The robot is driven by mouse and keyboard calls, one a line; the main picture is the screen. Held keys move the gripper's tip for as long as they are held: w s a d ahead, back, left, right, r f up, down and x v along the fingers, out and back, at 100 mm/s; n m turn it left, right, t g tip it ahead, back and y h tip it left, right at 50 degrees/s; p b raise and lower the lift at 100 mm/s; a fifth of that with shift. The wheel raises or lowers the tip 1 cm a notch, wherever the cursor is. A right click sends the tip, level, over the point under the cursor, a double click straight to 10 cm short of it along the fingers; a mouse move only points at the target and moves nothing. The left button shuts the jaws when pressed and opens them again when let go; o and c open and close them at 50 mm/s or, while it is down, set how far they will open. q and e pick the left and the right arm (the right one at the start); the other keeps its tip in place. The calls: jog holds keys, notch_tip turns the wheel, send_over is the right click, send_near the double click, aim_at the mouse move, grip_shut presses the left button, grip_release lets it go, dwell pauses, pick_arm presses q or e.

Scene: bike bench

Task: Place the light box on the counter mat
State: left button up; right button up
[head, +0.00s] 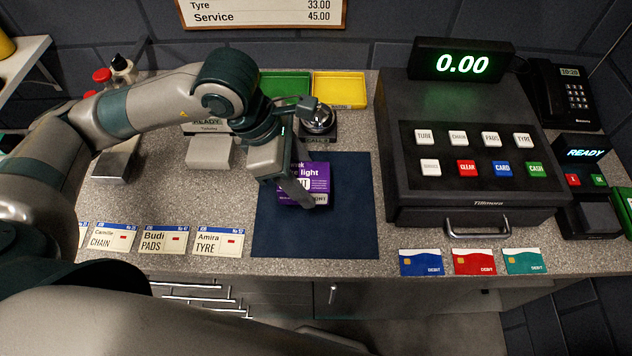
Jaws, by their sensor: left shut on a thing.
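The light box (318,184) is purple with white lettering that includes "light". It is at the upper middle of the dark blue counter mat (345,232), within the mat's outline. My left gripper (300,192) comes in from the upper left and is shut on the box. A finger lies across the box's front and hides part of its lettering. I cannot tell whether the box touches the mat or is slightly above it. My right gripper does not show.
The till (455,195) stands right of the mat, with several debit cards (473,262) before it. Job cards (165,240) lie left of the mat. Green (285,84) and yellow (340,90) trays and a bell (318,120) are behind. The mat's front part is clear.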

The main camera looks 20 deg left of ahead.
aim_at(314, 166)
pick_arm(q)
jog(key=w, duration=0.1)
jog(key=w+f+p, duration=0.1)
jog(key=w, duration=0.1)
jog(key=w+f, duration=0.1)
jog(key=shift+w+d+f+p, duration=0.25)
jog(key=shift+w+p, duration=0.05)
jog(key=shift+w, duration=0.1)
jog(key=shift+w+f, duration=0.45)
jog(key=shift+w, duration=0.05)
jog(key=shift+s, duration=0.1)
jog(key=shift+f+p, duration=0.25)
jog(key=shift+p, duration=0.1)
notch_tip(314, 166, down, 3)
jog(key=shift+f+p, duration=0.15)
jog(key=shift+p, duration=0.6)
jog(key=shift+f, duration=0.15)
